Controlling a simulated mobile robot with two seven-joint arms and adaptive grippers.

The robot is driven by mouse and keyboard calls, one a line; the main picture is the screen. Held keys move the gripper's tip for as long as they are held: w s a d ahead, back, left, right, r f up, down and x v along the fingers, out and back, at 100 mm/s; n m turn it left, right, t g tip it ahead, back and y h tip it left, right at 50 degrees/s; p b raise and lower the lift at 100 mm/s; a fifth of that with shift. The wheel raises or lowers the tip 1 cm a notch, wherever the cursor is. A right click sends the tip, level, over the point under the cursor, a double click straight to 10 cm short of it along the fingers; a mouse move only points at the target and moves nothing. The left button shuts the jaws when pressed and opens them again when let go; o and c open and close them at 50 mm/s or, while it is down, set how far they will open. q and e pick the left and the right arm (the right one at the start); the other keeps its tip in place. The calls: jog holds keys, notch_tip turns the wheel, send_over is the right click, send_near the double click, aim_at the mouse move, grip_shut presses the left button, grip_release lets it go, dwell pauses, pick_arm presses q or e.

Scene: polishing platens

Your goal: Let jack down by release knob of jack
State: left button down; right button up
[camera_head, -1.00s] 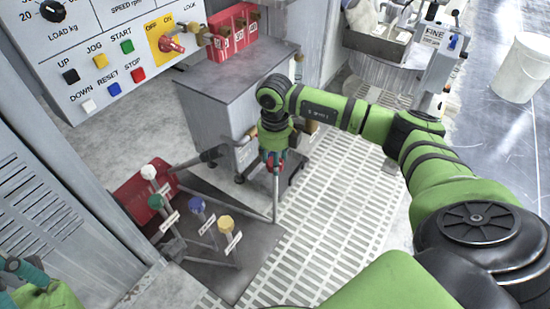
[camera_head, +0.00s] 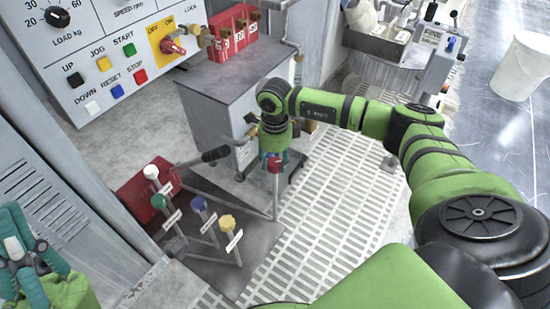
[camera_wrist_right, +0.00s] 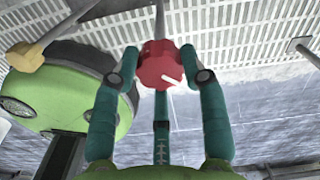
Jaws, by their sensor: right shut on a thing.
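The release knob (camera_head: 275,163) is a red knob on top of a tall thin rod. It shows large in the right wrist view (camera_wrist_right: 160,65), with a white line on its face. My right gripper (camera_head: 274,157) is shut on it, with teal fingers (camera_wrist_right: 160,78) on both sides of the knob. The jack's red body (camera_head: 140,198) sits low at the left, with a dark-gripped lever (camera_head: 214,154) rising from it. My left gripper (camera_head: 22,248) is at the lower left edge, away from the jack; its finger opening is unclear.
White (camera_head: 151,172), green (camera_head: 157,202), blue (camera_head: 198,204) and yellow (camera_head: 227,222) knobs stand on labelled rods left of the red one. A grey cabinet (camera_head: 215,100) stands behind. The slatted floor grating (camera_head: 335,205) is clear on the right.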

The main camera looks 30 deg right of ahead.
aim_at(275, 162)
jog(key=shift+n, duration=0.5)
jog(key=o, duration=1.2)
jog(key=shift+c, duration=0.2)
notch_tip(275, 162, up, 12)
